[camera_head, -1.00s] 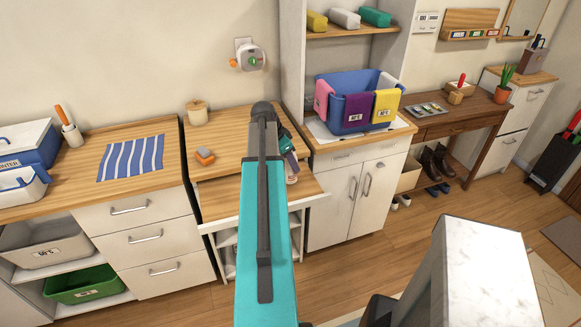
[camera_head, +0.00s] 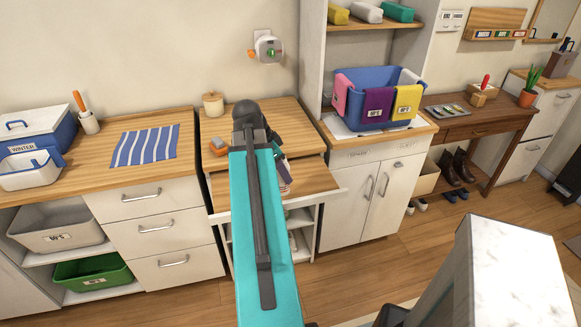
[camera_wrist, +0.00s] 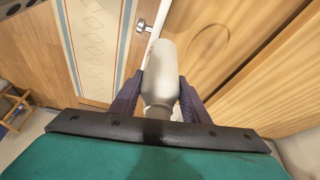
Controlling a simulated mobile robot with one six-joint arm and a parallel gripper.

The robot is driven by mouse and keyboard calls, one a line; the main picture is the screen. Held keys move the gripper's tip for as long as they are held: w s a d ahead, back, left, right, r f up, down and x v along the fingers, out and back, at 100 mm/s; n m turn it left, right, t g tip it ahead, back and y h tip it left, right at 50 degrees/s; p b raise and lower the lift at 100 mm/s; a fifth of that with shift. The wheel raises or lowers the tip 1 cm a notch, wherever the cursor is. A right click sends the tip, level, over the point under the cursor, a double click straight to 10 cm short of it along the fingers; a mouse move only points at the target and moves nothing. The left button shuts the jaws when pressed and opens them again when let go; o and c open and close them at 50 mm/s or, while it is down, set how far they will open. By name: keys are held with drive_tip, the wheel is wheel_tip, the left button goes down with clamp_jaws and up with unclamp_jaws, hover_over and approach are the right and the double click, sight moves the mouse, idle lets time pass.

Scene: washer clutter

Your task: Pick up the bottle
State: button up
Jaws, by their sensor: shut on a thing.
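The bottle (camera_wrist: 161,72) is pale grey-white with a rounded body and a narrower neck. In the wrist view it is between the two dark fingers of my gripper (camera_wrist: 158,88), which is shut on it. In the head view my gripper (camera_head: 279,160) is largely hidden behind my turquoise arm, over the pulled-out wooden board of the middle counter. A small pale part of the bottle (camera_head: 286,188) seems to show below it. I cannot tell how far the bottle is above the board.
The pulled-out board (camera_head: 236,184) sits below the middle countertop. An orange-and-grey block (camera_head: 219,147) and a lidded wooden jar (camera_head: 213,104) are on that countertop. A blue basket with cloths (camera_head: 362,118) stands to the right. A striped cloth (camera_head: 145,146) lies to the left.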

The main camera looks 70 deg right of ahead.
drive_tip(key=shift+w+a+r, duration=0.1)
drive_tip(key=shift+w+a, duration=0.15)
drive_tip(key=shift+a, duration=0.8)
